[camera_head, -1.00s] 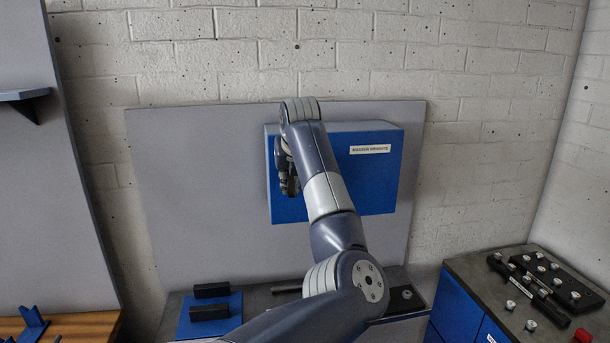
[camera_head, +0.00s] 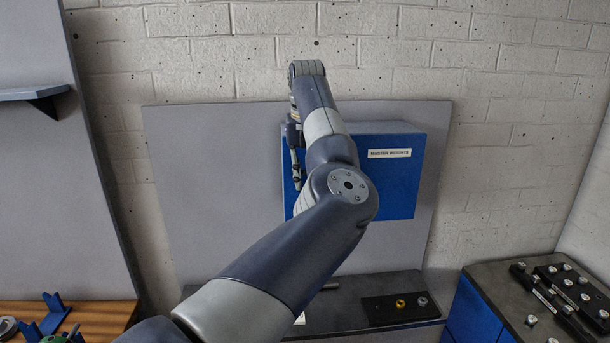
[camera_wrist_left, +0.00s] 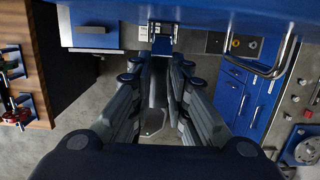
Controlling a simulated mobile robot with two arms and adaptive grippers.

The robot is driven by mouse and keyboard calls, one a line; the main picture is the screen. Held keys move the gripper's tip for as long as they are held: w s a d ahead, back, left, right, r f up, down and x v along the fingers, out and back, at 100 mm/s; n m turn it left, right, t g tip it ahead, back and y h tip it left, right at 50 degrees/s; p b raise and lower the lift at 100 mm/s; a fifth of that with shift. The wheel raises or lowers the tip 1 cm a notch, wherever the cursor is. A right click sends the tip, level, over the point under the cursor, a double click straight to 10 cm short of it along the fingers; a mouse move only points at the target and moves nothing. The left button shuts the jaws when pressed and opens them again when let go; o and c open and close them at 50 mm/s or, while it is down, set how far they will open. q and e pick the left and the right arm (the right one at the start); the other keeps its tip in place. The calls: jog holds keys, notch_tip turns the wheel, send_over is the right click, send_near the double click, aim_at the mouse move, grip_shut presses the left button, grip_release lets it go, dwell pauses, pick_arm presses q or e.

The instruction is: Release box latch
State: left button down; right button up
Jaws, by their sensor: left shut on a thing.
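A blue box (camera_head: 400,185) labelled "MASTER WEIGHTS" hangs on the grey wall panel. My left gripper (camera_head: 297,175) points down at the left part of its front, and my own arm covers part of the box. In the left wrist view, the box's blue face (camera_wrist_left: 220,12) runs along the top. A small latch (camera_wrist_left: 162,30) with bright metal parts sits at its edge. My left gripper (camera_wrist_left: 161,56) is shut on the latch, its fingers narrowed together there. The latch itself is hidden in the head view. My right gripper is out of view.
A metal bar handle (camera_wrist_left: 272,70) stands out from the box, right of the fingers. A bench below carries a black plate (camera_head: 400,308) with small round parts. A right-hand cabinet (camera_head: 490,275) holds black tools. A shelf (camera_head: 35,93) juts out at left.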

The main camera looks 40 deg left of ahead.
pick_arm(q)
jog(key=shift+r, duration=0.1)
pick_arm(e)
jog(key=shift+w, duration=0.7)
pick_arm(q)
jog(key=c, duration=1.5)
grip_release()
jog(key=shift+c, duration=0.2)
jog(key=shift+w, duration=0.1)
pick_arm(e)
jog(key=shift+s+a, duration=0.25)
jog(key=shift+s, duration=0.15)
pick_arm(q)
jog(key=r, duration=0.4)
jog(key=d+r, duration=0.1)
jog(key=r, duration=0.2)
jog(key=s+r, duration=0.1)
jog(key=r, duration=0.3)
jog(key=shift+s+d+r, duration=0.1)
jog(key=shift+d+r, duration=0.1)
jog(key=shift+r, duration=0.1)
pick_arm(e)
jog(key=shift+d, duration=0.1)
